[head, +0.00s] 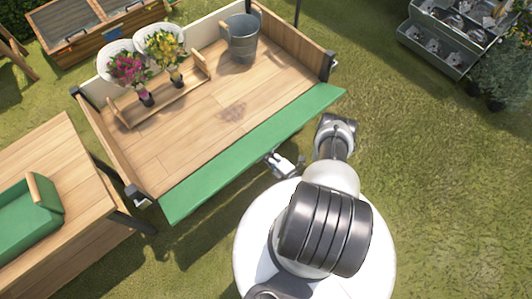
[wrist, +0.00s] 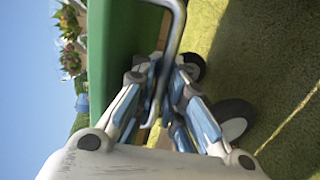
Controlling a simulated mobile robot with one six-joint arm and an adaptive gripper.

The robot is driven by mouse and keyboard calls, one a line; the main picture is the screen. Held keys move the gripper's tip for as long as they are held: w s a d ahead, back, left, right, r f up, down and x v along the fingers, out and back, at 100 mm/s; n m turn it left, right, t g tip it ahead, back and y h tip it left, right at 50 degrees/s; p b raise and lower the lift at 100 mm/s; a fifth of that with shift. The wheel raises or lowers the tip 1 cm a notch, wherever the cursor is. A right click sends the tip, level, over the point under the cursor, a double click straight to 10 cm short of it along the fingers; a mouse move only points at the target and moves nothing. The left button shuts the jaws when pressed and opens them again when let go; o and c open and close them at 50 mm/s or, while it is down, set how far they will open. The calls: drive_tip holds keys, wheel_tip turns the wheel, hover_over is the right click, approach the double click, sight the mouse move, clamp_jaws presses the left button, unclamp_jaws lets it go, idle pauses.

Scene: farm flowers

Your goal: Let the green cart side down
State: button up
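The wooden cart (head: 205,115) stands left of my arm. Its green side (head: 255,150) runs along the edge facing me and leans outward from the cart bed; I cannot tell the exact angle. The green side also fills the upper middle of the wrist view (wrist: 115,40). A grey metal handle (wrist: 178,22) stands out from its outer face. My gripper (head: 284,163) is just outside the green side's edge. In the wrist view its fingers (wrist: 163,80) close in from both sides on the handle, which runs between them. The contact is partly hidden by the fingers.
A metal bucket (head: 242,38) and a wooden flower carrier (head: 160,103) with bouquets sit on the cart bed. A wooden table (head: 60,160) with a green tray stands left. Cart wheels (wrist: 228,118) show in the wrist view.

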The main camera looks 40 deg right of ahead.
drive_tip(key=shift+o, duration=0.7)
drive_tip(key=shift+s+r, duration=0.1)
drive_tip(key=shift+s, duration=0.1)
drive_tip(key=v, duration=1.2)
